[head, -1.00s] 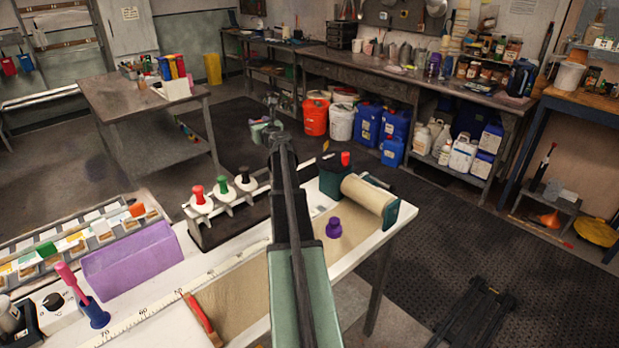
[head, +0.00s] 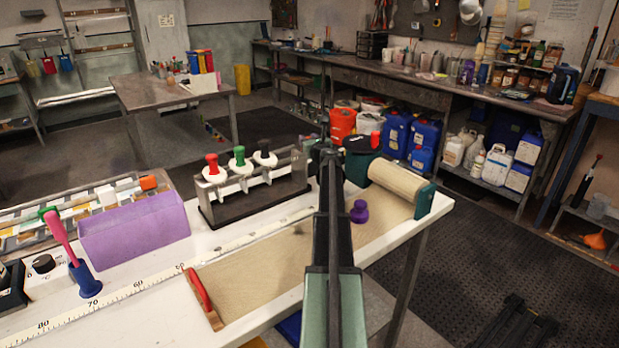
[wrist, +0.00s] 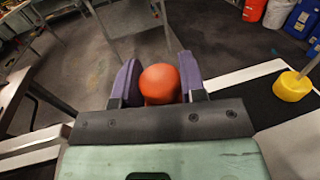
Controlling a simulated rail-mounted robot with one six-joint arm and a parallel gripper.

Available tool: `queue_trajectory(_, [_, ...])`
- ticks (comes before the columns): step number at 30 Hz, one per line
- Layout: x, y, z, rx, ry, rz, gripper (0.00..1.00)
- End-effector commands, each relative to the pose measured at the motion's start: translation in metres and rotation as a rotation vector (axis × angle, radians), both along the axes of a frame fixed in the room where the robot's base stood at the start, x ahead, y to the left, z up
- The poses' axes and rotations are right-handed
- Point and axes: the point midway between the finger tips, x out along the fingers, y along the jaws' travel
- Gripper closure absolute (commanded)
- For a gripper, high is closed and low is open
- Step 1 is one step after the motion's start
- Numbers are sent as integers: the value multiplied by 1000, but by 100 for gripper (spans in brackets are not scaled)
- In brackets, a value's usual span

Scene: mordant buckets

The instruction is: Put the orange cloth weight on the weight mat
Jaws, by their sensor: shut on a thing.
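In the wrist view my gripper (wrist: 160,88) has its two purple-padded fingers closed on the orange cloth weight (wrist: 160,83). Its round orange top shows between the fingers; its lower part is hidden. In the head view my arm hides the gripper and the weight. At the right of the wrist view a yellow weight-like piece (wrist: 292,86) stands on a flat black area (wrist: 268,108) on the white table. I cannot tell for sure whether this is the weight mat.
In the head view a purple weight (head: 359,211) stands on beige cloth (head: 255,275). A rack (head: 255,195) with red, green and black-topped pieces stands left of my arm. A cloth roll (head: 398,182) is at right.

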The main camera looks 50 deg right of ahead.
Motion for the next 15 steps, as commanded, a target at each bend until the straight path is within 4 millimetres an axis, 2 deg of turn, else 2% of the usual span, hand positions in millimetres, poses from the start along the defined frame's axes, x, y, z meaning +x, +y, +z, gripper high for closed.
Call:
queue_trajectory(1, [0, 0, -24, 0, 0, 0, 100])
queue_trajectory(8, [0, 0, -28, 0, 0, 0, 100])
queue_trajectory(13, [0, 0, -63, 0, 0, 0, 100])
queue_trajectory(15, [0, 0, -71, 0, 0, 0, 100])
